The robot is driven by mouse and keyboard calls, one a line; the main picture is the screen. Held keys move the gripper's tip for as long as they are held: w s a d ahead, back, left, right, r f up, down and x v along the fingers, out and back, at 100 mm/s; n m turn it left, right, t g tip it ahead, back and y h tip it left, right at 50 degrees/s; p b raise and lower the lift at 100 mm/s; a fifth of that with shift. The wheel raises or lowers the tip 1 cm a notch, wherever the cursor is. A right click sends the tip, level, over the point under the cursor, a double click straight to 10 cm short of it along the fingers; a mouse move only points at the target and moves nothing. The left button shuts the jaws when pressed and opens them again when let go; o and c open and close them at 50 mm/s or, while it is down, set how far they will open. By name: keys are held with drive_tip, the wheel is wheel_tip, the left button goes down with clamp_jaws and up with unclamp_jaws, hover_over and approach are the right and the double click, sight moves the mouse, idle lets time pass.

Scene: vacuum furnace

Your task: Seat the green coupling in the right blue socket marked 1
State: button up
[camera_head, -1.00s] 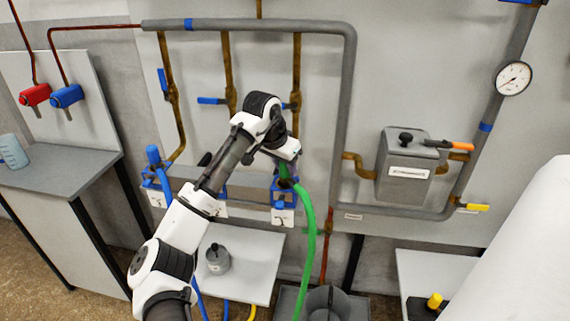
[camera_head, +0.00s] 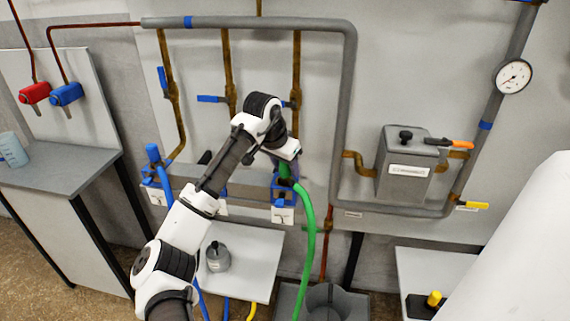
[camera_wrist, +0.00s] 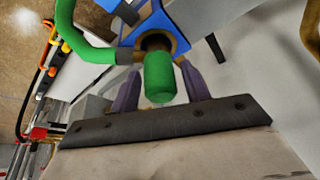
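The green coupling (camera_wrist: 159,78) stands in the brass-ringed opening of the right blue socket (camera_head: 283,190), above a white label (camera_head: 282,215) whose mark is too small to read surely. Its depth in the socket is hard to judge. In the wrist view the blue socket (camera_wrist: 195,18) lies just beyond it. The green hose (camera_head: 309,240) curves down to the right of the socket. My gripper (camera_wrist: 160,72) has its two fingers on either side of the coupling, with narrow gaps showing, so it looks open. In the head view my wrist hides most of the fingers.
A left blue socket (camera_head: 152,172) holds a blue coupling. A middle one is mostly behind my arm. A blue-handled valve (camera_head: 211,99) and grey pipes are on the wall above. A grey box (camera_head: 406,165) is to the right. A white shelf (camera_head: 250,270) is below.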

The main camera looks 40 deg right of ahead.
drive_tip(key=shift+o, duration=0.8)
drive_tip(key=b+v, duration=0.2)
drive_tip(key=v, duration=1.1)
drive_tip(key=shift+a+r, duration=0.15)
drive_tip(key=shift+r, duration=0.2)
